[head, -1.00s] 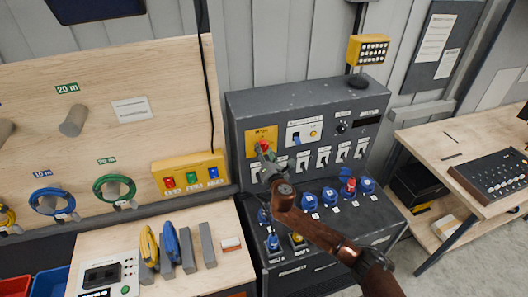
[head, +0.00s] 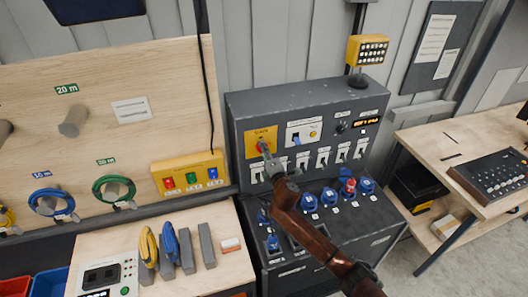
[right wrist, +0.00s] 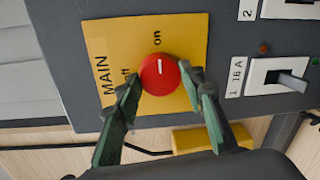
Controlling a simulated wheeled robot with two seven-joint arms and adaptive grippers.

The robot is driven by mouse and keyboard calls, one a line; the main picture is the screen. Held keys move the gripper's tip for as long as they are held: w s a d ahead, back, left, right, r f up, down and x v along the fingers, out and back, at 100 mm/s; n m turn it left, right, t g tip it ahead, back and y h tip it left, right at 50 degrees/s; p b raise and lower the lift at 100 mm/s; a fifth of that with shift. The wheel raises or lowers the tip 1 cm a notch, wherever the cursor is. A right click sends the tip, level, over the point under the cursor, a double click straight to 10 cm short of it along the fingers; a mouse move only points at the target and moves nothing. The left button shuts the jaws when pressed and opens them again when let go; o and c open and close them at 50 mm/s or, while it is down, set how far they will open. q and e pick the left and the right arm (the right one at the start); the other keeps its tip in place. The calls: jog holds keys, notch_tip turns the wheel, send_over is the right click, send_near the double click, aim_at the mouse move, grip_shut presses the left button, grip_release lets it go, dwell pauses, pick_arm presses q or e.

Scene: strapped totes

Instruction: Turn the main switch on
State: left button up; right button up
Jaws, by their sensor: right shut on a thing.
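The main switch is a red round knob (right wrist: 159,74) on a yellow plate (right wrist: 185,35) lettered MAIN, off and on. In the right wrist view its white mark points up toward the word "on". In the head view the knob (head: 262,146) sits at the upper left of the grey panel (head: 240,112). My right gripper (right wrist: 166,88) is shut on the knob, one finger at each side. It also shows in the head view (head: 268,158), reaching from the lower right. My left gripper is not in view.
A small display (head: 366,122) on the panel glows orange. A row of white breaker switches (head: 322,158) sits below the plate, with blue sockets (head: 309,201) lower down. A workbench (head: 220,265) stands left and a wooden table (head: 450,140) right.

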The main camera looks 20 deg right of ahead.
dwell(0.5)
jog(key=o, duration=1.2)
jog(key=shift+c, duration=0.2)
jog(key=s+r, duration=0.1)
jog(key=s, duration=1.1)
jog(key=shift+d, duration=0.25)
